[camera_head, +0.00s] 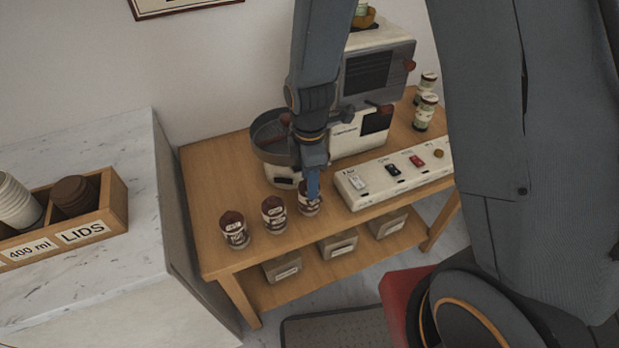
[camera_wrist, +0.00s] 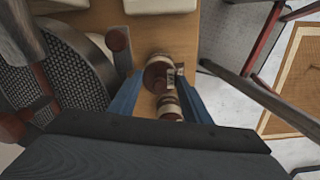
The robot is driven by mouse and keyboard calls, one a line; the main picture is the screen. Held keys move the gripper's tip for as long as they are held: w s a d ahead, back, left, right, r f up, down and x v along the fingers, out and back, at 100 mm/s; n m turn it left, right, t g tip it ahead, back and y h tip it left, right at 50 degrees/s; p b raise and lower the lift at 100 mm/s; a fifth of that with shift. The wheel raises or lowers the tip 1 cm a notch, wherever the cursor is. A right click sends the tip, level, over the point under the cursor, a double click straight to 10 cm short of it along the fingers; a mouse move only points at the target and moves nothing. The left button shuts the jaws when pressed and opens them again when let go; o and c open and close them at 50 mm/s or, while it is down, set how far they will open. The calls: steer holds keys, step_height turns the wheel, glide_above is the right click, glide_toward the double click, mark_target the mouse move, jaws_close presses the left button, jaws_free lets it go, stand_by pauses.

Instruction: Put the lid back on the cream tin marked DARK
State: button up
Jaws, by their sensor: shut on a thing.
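Three small tins with brown tops and pale labels stand in a row on the wooden cart: a left tin (camera_head: 235,232), a middle tin (camera_head: 274,216) and a right tin (camera_head: 307,208). The label words are too small to read. My gripper (camera_head: 313,188) points down at the right tin, its blue finger partly hiding it. In the wrist view the blue fingers (camera_wrist: 157,88) close around a round brown lid (camera_wrist: 155,76) at the right tin. I cannot tell whether the lid is seated.
A white switch panel (camera_head: 390,175) lies close to the right. More tins (camera_head: 426,112) stand at the back right. A lids crate (camera_head: 118,205) is on the marble counter.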

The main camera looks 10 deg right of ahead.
steer(key=o, duration=1.1)
steer(key=shift+o, duration=0.3)
steer(key=shift+w, duration=0.1)
steer(key=shift+w, duration=0.1)
steer(key=shift+c, duration=0.2)
